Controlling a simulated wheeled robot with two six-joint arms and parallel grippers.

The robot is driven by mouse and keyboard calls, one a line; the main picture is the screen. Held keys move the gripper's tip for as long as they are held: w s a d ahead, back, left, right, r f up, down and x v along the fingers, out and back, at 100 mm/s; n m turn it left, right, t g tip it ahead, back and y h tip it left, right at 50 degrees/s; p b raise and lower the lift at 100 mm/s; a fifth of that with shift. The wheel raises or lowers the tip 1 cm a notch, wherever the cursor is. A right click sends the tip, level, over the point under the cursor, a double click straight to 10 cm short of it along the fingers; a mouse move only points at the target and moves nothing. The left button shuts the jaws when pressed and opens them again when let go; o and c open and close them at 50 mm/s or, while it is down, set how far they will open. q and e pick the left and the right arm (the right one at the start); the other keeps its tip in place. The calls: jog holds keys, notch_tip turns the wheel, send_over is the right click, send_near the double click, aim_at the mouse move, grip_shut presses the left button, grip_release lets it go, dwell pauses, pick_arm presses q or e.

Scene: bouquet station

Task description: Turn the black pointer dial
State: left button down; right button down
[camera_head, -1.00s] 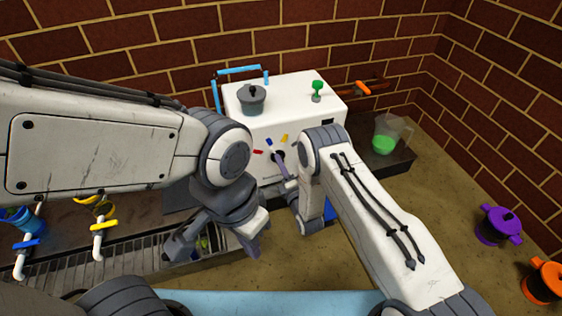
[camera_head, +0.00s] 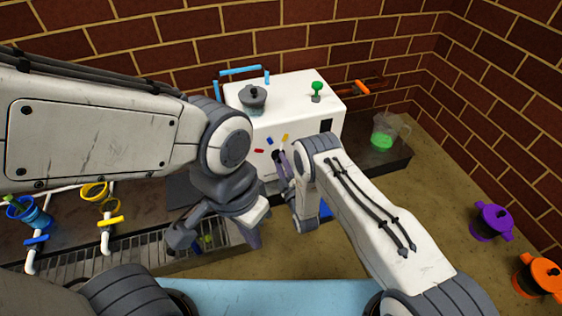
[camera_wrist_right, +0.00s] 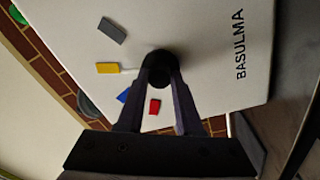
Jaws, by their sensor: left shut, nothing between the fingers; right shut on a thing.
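The black dial (camera_wrist_right: 157,66) is on the front panel of a white machine (camera_head: 300,105). In the right wrist view a pale pointer line runs left from it towards a yellow mark (camera_wrist_right: 108,69). Grey (camera_wrist_right: 112,30), blue (camera_wrist_right: 123,96) and red (camera_wrist_right: 154,106) marks also lie around it. My right gripper (camera_wrist_right: 159,72) is shut on the dial, one finger on each side. In the head view this gripper (camera_head: 281,165) reaches the panel, and its fingers mostly hide the dial. My left gripper (camera_head: 255,241) is shut and empty, low in front of the machine and apart from it.
A grey lidded pot (camera_head: 252,99) and a green knob (camera_head: 317,88) are on the machine's top. A jug with green liquid (camera_head: 384,134) stands to its right. Purple (camera_head: 490,223) and orange (camera_head: 538,277) pots are at far right. Taps (camera_head: 106,232) stand at left.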

jog(key=shift+w+r+m, duration=0.1)
jog(key=shift+w+m, duration=0.05)
jog(key=shift+m, duration=0.15)
jog(key=c, duration=0.6)
grip_release()
jog(key=shift+a, duration=0.1)
jog(key=p+v, duration=0.5)
jog(key=v, duration=0.5)
jog(key=shift+s, duration=0.25)
